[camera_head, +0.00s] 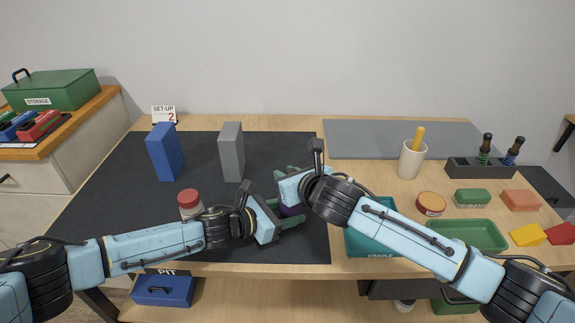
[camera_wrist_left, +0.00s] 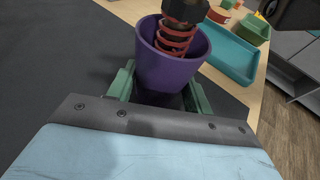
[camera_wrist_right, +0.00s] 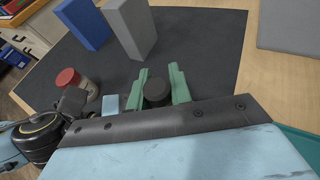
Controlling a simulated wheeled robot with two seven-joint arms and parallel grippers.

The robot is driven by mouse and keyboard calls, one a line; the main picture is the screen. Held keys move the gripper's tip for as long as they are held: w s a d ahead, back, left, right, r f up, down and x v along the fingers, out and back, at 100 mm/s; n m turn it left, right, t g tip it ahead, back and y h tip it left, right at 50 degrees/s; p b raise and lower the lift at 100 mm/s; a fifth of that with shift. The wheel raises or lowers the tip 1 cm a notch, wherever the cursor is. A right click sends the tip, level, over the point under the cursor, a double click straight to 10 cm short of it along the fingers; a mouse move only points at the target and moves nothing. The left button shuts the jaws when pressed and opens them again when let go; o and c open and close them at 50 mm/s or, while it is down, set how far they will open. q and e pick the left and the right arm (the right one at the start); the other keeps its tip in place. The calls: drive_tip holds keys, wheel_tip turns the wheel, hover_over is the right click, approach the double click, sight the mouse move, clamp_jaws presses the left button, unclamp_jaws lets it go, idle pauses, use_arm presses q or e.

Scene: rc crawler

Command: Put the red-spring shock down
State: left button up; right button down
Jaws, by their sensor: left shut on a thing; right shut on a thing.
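The red-spring shock (camera_wrist_left: 176,38) stands inside a purple cup (camera_wrist_left: 168,62) in the left wrist view, its coils showing above the rim and its lower end hidden. My left gripper (camera_wrist_left: 160,92) is shut on the cup, with a green finger on each side. The cup (camera_head: 291,210) is mostly hidden by my grippers in the head view. My right gripper (camera_wrist_right: 158,90) is shut on the shock's dark top end (camera_wrist_right: 156,94), directly above the cup. In the head view my left gripper (camera_head: 288,213) is just below my right gripper (camera_head: 282,181).
The dark mat (camera_head: 110,200) holds a blue block (camera_head: 165,152), a grey block (camera_head: 231,152) and a red-capped jar (camera_head: 189,203). A teal tray marked CRADLE (camera_head: 380,256) and a green tray (camera_head: 465,235) lie right. A black rack (camera_head: 480,168) holds two other shocks.

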drive_tip(key=shift+f, duration=0.25)
drive_tip(key=c, duration=1.2)
unclamp_jaws()
drive_tip(key=s+d, duration=0.1)
drive_tip(key=s, duration=0.1)
drive_tip(key=s+d, duration=0.2)
drive_tip(key=s, duration=0.1)
drive_tip(key=s+d, duration=0.1)
drive_tip(key=s, duration=0.2)
drive_tip(key=shift+d, duration=0.3)
use_arm(q)
drive_tip(key=o, duration=0.8)
